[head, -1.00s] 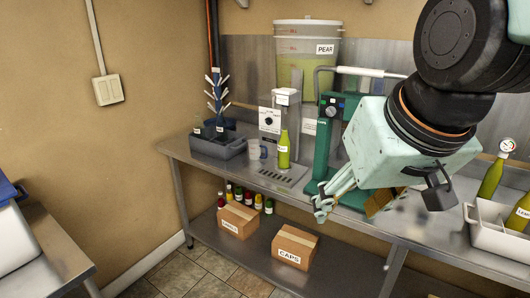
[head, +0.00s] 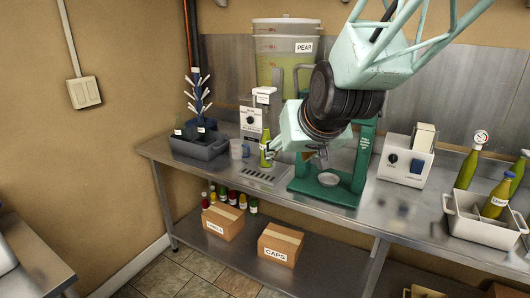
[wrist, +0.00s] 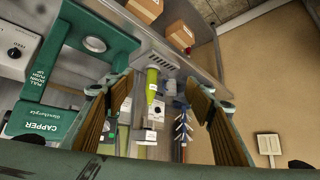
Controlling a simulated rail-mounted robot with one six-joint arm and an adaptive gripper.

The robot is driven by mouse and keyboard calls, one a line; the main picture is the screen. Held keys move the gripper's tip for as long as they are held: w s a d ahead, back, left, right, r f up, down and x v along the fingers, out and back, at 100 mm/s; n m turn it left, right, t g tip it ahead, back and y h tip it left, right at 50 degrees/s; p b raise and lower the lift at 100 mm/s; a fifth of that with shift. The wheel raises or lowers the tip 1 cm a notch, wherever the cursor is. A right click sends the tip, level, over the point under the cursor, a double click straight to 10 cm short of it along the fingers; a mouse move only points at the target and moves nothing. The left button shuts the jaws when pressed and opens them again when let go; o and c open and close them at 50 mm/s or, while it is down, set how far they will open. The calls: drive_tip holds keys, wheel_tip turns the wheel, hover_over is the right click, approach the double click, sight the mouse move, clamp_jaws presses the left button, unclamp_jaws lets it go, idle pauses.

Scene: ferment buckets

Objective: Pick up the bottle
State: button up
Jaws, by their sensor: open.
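The green bottle (head: 265,155) stands upright on the drip grate of the filler on the steel bench. My gripper (head: 296,152) is just right of it, and one finger overlaps the bottle's edge in the head view. In the wrist view my open gripper (wrist: 160,88) has a finger on each side of the picture. The bottle (wrist: 152,78) appears between them, left of centre, with nothing held. Whether any finger touches the bottle cannot be told.
The green capper (head: 328,188) stands right of the filler. The PEAR bucket (head: 283,55) is behind. A white crate (head: 485,222) with bottles is at the right.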

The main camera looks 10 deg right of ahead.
drive_tip(key=w+f+t, duration=0.2)
drive_tip(key=w+f, duration=0.1)
drive_tip(key=w, duration=0.7)
drive_tip(key=w+f+t, duration=0.2)
drive_tip(key=w+f, duration=0.2)
drive_tip(key=w, duration=0.5)
drive_tip(key=t+h, duration=0.2)
drive_tip(key=t, duration=0.1)
approach(266, 146)
drive_tip(key=s, duration=0.2)
drive_tip(key=shift+w+d+f+m+t, duration=0.15)
drive_tip(key=shift+w+f+t, duration=0.1)
drive_tip(key=shift+f, duration=0.3)
drive_tip(key=shift+w+a+f+m+t, duration=0.1)
drive_tip(key=shift+f+t, duration=0.2)
drive_tip(key=shift+f, duration=0.2)
drive_tip(key=shift+w+d+f+m+t, duration=0.15)
drive_tip(key=shift+w+f+t, duration=0.1)
drive_tip(key=shift+f, duration=0.3)
drive_tip(key=shift+w+a, duration=0.1)
drive_tip(key=w+b, duration=0.1)
drive_tip(key=w, duration=0.7)
drive_tip(key=shift+d, duration=0.4)
drive_tip(key=shift+w, duration=0.25)
drive_tip(key=shift+w+d+b, duration=0.15)
drive_tip(key=shift+w+b, duration=0.25)
drive_tip(key=shift+w, duration=0.85)
drive_tip(key=shift+w+d+b, duration=0.2)
drive_tip(key=shift+w+b, duration=0.2)
drive_tip(key=shift+w, duration=0.85)
